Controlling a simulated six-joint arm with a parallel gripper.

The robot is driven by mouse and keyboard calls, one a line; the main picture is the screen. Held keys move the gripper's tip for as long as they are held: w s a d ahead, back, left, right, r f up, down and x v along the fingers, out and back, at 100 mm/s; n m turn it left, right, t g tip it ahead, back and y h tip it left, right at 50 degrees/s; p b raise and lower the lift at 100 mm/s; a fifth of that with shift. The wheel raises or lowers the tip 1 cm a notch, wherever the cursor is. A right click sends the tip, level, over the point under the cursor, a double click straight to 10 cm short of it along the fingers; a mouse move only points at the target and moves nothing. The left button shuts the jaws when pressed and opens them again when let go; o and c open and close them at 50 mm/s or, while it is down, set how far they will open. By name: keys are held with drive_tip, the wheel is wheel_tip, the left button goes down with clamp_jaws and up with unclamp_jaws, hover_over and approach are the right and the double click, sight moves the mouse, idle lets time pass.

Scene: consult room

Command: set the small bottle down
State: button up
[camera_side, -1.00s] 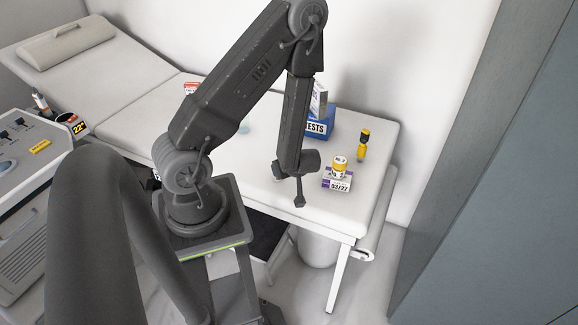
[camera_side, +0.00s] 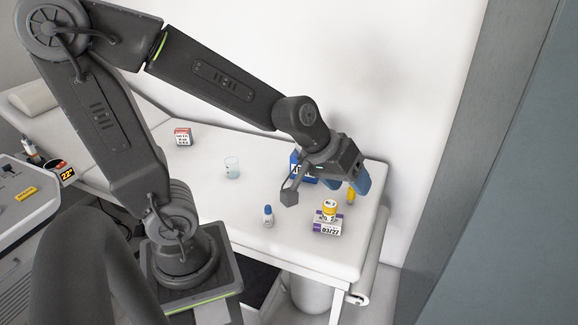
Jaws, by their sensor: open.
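A small white bottle with a blue cap (camera_side: 268,216) stands upright on the couch top, left of the stacked boxes. Another small bottle with a yellow lid (camera_side: 329,208) stands on a white and purple box (camera_side: 327,229) marked 03/27. My gripper (camera_side: 357,184) has blue fingertips and is open. It is behind and to the right of the yellow-lidded bottle, and apart from it. A slim yellow object (camera_side: 350,195) shows just beside and below the fingertips. I cannot tell whether they touch it, and its top is hidden.
A blue box (camera_side: 295,165) stands behind my wrist, mostly hidden. The couch's front edge is close to the bottles.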

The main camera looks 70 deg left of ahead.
drive_tip(key=s+r+m+g+y, duration=0.1)
drive_tip(key=s+r+m, duration=0.4)
drive_tip(key=s, duration=0.6)
drive_tip(key=shift+s+a+r+y, duration=0.2)
drive_tip(key=shift+a+r+y, duration=0.15)
drive_tip(key=shift+a, duration=0.1)
idle(0.4)
